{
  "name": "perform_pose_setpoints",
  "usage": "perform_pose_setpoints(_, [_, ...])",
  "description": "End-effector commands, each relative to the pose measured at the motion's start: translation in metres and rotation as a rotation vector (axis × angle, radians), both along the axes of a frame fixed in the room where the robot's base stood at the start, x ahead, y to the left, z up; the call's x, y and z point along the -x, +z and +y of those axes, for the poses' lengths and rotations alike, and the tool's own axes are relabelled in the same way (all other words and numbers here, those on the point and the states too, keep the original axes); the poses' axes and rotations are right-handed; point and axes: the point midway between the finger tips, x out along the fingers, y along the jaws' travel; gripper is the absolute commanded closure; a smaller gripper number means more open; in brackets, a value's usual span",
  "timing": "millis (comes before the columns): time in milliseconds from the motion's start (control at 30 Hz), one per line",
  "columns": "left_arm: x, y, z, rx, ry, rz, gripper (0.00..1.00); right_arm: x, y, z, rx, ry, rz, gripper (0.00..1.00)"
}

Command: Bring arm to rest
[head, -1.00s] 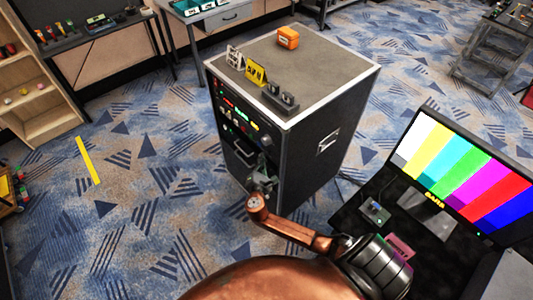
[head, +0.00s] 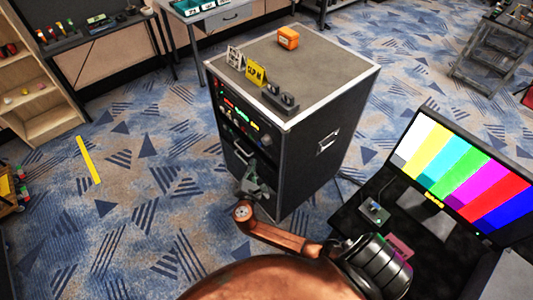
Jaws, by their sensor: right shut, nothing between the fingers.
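My right arm, copper-coloured, reaches up from the bottom of the head view. Its grey right gripper (head: 258,178) is shut and empty, in front of the lower front of the black rack case (head: 308,172). From this view I cannot tell whether it touches the case. Part of the gripper is hidden by its own wrist. My left gripper is not in view.
On the case top are an orange box (head: 288,38), a yellow tag (head: 255,74) and small dark blocks (head: 280,97). A colour-bar monitor (head: 465,175) stands on a dark desk at right. Patterned carpet (head: 130,210) is open at left.

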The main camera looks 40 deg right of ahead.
Motion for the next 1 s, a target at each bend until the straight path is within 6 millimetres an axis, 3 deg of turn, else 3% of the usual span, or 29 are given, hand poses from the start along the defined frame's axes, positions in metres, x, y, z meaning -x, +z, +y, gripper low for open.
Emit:
perform_pose_setpoints(567, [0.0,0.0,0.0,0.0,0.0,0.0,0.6,0.001,0.0,0.007,-0.001,0.0,-0.001,1.0])
perform_pose_setpoints(667, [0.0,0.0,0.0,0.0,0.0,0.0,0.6,0.002,-0.009,0.005,-0.016,-0.002,0.012,1.0])
perform_pose_setpoints(767, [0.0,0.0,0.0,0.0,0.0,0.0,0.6,0.01,-0.042,-0.002,-0.077,-0.009,0.054,1.0])
perform_pose_setpoints(867, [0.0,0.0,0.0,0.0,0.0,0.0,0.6,0.029,-0.098,-0.013,-0.191,-0.031,0.121,1.0])
perform_pose_setpoints(1000, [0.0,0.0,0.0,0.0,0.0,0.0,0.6,0.073,-0.191,-0.026,-0.399,-0.093,0.217,1.0])
